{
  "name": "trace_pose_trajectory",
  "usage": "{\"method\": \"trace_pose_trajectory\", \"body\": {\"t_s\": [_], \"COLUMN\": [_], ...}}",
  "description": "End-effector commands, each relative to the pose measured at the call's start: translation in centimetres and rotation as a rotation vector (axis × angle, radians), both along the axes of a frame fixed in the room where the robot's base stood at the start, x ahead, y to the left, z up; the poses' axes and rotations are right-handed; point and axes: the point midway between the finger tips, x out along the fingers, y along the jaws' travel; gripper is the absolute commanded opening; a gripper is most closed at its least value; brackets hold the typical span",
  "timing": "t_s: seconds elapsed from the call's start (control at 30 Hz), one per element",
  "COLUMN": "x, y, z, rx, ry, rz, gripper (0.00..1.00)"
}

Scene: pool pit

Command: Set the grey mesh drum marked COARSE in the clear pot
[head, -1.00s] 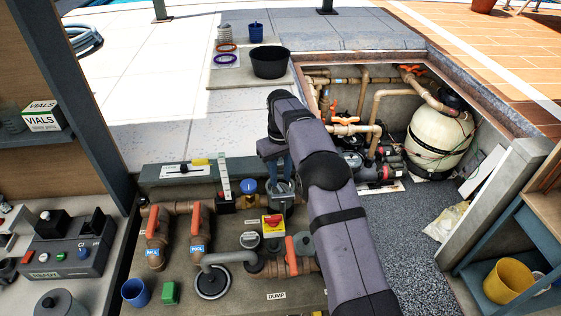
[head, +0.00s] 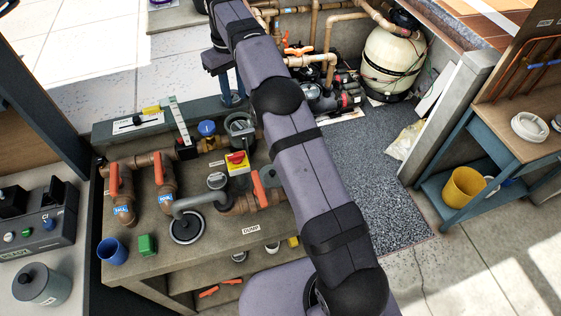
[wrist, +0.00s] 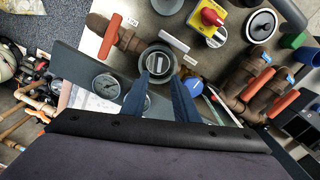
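The clear pot (head: 241,122), with a grey rim, stands on the bench among the pipes. In the wrist view its round grey rim (wrist: 143,59) lies just beyond my fingertips. A dark round thing with a pale bar shows inside the rim; I cannot tell if it is the COARSE drum, and no marking is legible. My gripper (wrist: 168,80) has its two blue fingers apart, with nothing visible held between them. In the head view my gripper (head: 232,98) points down just behind and above the pot. No other grey mesh drum can be made out now.
Orange-handled valves (head: 115,180) and a yellow switch box with a red knob (head: 237,160) crowd the bench near the pot. A blue cup (head: 112,251) and a green block (head: 147,245) stand at its front left. Gauges (wrist: 106,86) lie close to my fingers.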

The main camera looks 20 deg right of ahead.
Motion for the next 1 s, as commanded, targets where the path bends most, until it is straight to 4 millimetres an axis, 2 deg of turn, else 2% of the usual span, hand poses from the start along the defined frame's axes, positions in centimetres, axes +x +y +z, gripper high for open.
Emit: {"method": "trace_pose_trajectory", "body": {"t_s": [0.23,0.47,0.77,1.0], "x": [-1.7,-5.9,-14.6,-23.4], "y": [-1.0,-2.5,-4.4,-5.6], "z": [0.7,0.8,-0.6,-3.1], "rx": [0.000,-0.001,-0.001,-0.001], "ry": [0.000,-0.002,-0.005,-0.005], "rz": [-0.045,-0.117,-0.216,-0.293], "gripper": [0.27,0.27,0.27,0.27]}}
